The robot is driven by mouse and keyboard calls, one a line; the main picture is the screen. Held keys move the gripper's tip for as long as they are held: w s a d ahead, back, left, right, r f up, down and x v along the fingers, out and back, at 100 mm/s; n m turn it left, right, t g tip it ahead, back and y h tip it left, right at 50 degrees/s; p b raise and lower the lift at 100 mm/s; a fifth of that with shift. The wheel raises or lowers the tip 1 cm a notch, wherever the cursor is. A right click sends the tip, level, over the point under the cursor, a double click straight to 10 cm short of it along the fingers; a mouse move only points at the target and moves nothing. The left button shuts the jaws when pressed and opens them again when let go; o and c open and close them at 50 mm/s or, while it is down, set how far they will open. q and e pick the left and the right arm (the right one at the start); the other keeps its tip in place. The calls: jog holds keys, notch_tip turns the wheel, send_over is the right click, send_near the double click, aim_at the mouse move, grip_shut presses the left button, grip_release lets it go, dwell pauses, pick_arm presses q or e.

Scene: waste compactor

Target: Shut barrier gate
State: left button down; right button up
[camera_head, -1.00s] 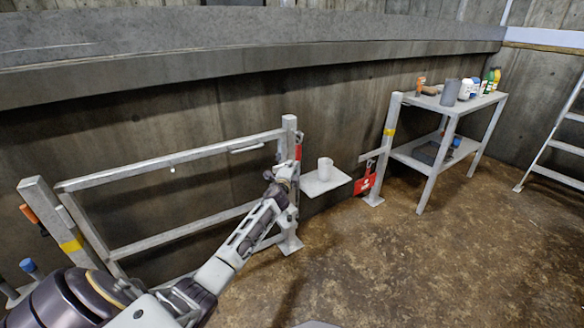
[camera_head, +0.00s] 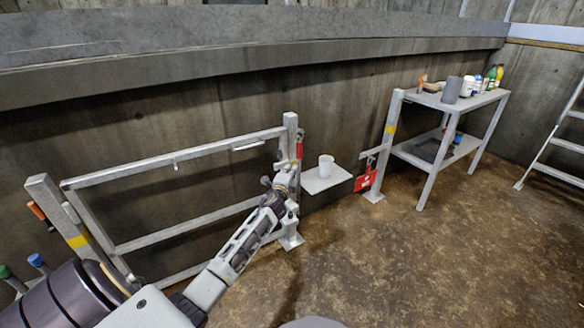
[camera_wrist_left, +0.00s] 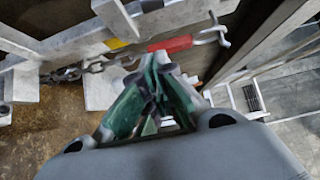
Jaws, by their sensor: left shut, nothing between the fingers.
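The grey metal barrier gate (camera_head: 175,156) spans from the left post (camera_head: 62,215) to the middle post (camera_head: 291,128) in the head view, close to flush with that post. A red latch piece (camera_head: 299,151) is on the middle post. My left gripper (camera_head: 280,180) is beside this post, in front of the gate's end, and partly hides the lower rail. In the left wrist view, the gripper (camera_wrist_left: 152,92) is shut and empty, its green pads together. A red handle (camera_wrist_left: 170,44) with a hook and a chain (camera_wrist_left: 85,70) lie just beyond the fingertips. My right gripper is out of view.
A small shelf (camera_head: 328,184) with a white cup (camera_head: 326,166) sits right of the post. A metal table (camera_head: 440,102) holds bottles, and a ladder (camera_head: 560,130) leans at right. The middle floor is clear.

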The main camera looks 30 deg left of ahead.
pick_arm(q)
jog(key=p+v, duration=0.1)
jog(key=v, duration=0.4)
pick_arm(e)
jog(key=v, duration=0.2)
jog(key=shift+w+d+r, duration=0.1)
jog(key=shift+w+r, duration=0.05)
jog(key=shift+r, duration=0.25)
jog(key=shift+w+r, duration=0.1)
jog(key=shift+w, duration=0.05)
